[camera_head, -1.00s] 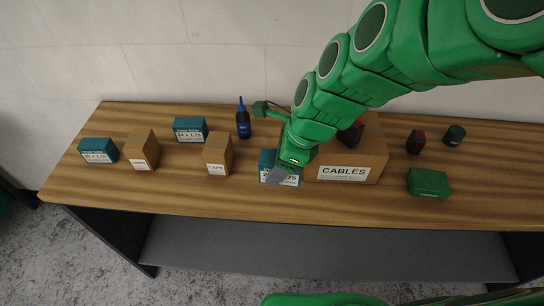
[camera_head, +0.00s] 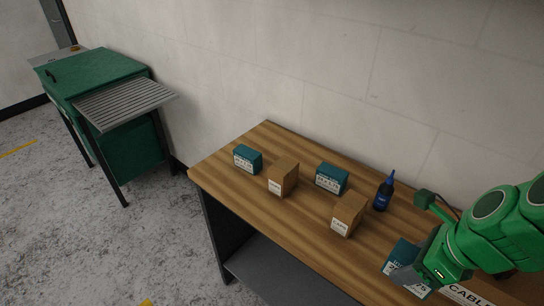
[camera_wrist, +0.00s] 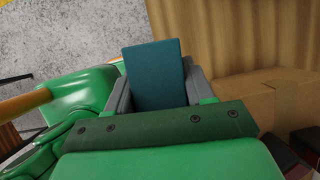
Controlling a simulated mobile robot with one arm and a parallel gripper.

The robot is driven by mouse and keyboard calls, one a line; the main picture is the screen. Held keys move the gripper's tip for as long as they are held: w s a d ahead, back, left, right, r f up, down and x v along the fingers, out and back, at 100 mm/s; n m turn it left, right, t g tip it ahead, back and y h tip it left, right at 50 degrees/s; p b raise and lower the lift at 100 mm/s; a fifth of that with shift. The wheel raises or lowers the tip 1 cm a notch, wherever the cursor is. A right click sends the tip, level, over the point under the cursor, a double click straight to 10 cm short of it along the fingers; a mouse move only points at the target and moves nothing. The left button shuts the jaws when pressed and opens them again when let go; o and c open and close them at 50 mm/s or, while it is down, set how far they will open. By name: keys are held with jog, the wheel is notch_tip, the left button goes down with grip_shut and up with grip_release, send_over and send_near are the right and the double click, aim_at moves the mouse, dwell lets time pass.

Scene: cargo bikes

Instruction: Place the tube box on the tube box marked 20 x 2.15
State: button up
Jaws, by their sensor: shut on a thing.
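My gripper (camera_head: 408,276) is at the lower right in the head view, shut on a teal tube box (camera_head: 402,254). In the wrist view the held box (camera_wrist: 155,75) stands up between the two grey fingers. I cannot tell whether it touches the table. Two other teal tube boxes stand upright on the table: one at the far left (camera_head: 247,159), one against the back (camera_head: 331,179). Their labels are too small to read surely now; the far-left one looked like 20 x 2.15 earlier, the back one 24 x 1.75. Their tops are bare.
Two brown boxes, one left (camera_head: 283,178) and one nearer (camera_head: 347,214), stand among the teal ones. A blue bottle (camera_head: 384,193) is at the back. The CABLES carton (camera_head: 468,294) is beside my gripper. A green cabinet (camera_head: 100,85) stands left, beyond a floor gap.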

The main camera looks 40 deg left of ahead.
jog(key=w+a+r+n+g, duration=0.1)
jog(key=w+a+r, duration=0.3)
jog(key=a, duration=0.5)
jog(key=w+a+r+n, duration=0.1)
jog(key=w+a, duration=0.6)
jog(key=a, duration=0.2)
jog(key=s+a+r+n+g, duration=0.1)
jog(key=s+a+n, duration=0.15)
jog(key=a, duration=1.05)
jog(key=s+a+r+n, duration=0.1)
jog(key=s+a, duration=0.2)
jog(key=a, duration=0.9)
jog(key=w+a+f, duration=0.2)
jog(key=a+f, duration=0.1)
jog(key=w+a+f, duration=0.2)
jog(key=a, duration=0.2)
jog(key=w+a+f, duration=0.3)
jog(key=shift+a+f, duration=0.35)
jog(key=shift+w+a+f+h, duration=0.3)
jog(key=shift+a+f, duration=0.05)
jog(key=shift+f, duration=0.3)
